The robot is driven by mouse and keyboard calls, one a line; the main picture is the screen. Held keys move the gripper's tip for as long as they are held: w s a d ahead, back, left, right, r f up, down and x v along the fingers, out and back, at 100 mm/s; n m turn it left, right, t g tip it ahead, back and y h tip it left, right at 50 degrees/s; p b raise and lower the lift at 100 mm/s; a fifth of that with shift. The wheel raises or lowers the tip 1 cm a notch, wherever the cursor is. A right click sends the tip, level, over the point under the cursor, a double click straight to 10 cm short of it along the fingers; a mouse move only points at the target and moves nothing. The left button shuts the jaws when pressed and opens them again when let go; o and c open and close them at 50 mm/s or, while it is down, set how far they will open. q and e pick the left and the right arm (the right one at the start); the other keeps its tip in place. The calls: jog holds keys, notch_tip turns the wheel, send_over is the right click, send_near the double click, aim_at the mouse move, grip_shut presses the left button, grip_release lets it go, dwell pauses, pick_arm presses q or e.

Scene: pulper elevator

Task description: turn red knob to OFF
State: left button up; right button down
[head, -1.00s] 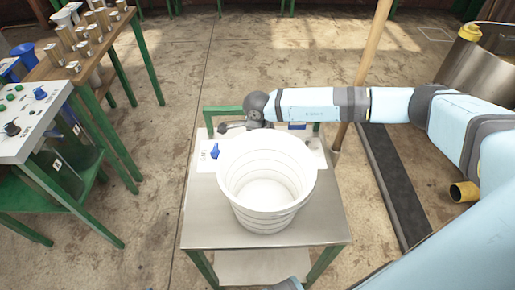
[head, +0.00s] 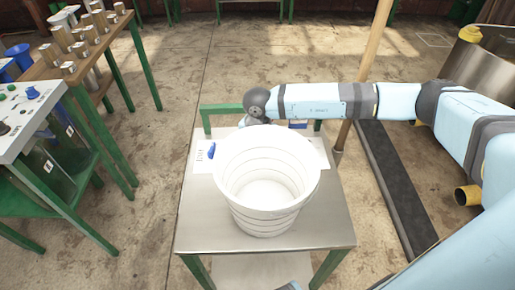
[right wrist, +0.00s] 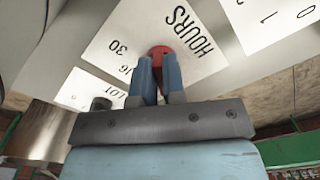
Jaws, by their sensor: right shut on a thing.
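The red knob (right wrist: 158,52) shows in the right wrist view on a white label printed "HOURS" and "30". My right gripper (right wrist: 158,65) has its two blue fingers shut on this knob, one on each side. The fingers cover part of the knob, and I cannot read its pointer. No OFF mark is legible. In the head view the right arm reaches in from the right, behind the white bucket, which hides the fingers and the red knob. My left gripper is not in view.
A green-legged table with a switch panel (head: 45,105) stands at left. A wooden pole (head: 365,75) rises behind my right arm.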

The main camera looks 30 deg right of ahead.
jog(key=shift+n, duration=0.4)
jog(key=c, duration=1.2)
grip_release()
jog(key=shift+r, duration=0.1)
notch_tip(320, 180, up, 14)
jog(key=p, duration=0.1)
